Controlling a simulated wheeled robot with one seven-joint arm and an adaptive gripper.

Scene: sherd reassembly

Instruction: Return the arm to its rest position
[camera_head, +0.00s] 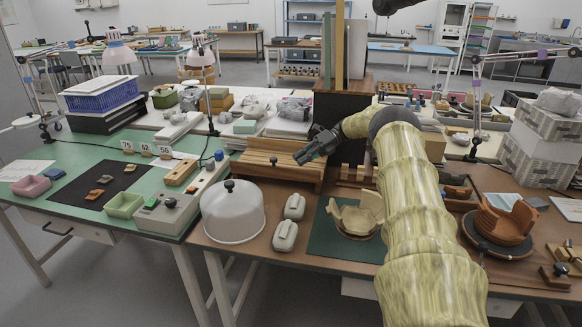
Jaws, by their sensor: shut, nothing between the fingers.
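My gripper (312,154) is dark and shows near the middle of the view, at the end of my arm in its pale yellow patterned cover. It is shut with nothing in it, in front of or above a wooden rack (262,165); the exact height is hard to tell. A cream sherd vessel (352,215) with an uneven rim stands on a dark green mat (325,240), below and right of the gripper and apart from it. My forearm hides the table to the right of the mat.
A white dome (232,212) and two pale weights (285,236) stand left of the mat. A reddish-brown broken pot (505,222) sits on a round dark stand at right. A tall wooden post (338,50) rises behind the gripper. A green table (75,205) adjoins at left.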

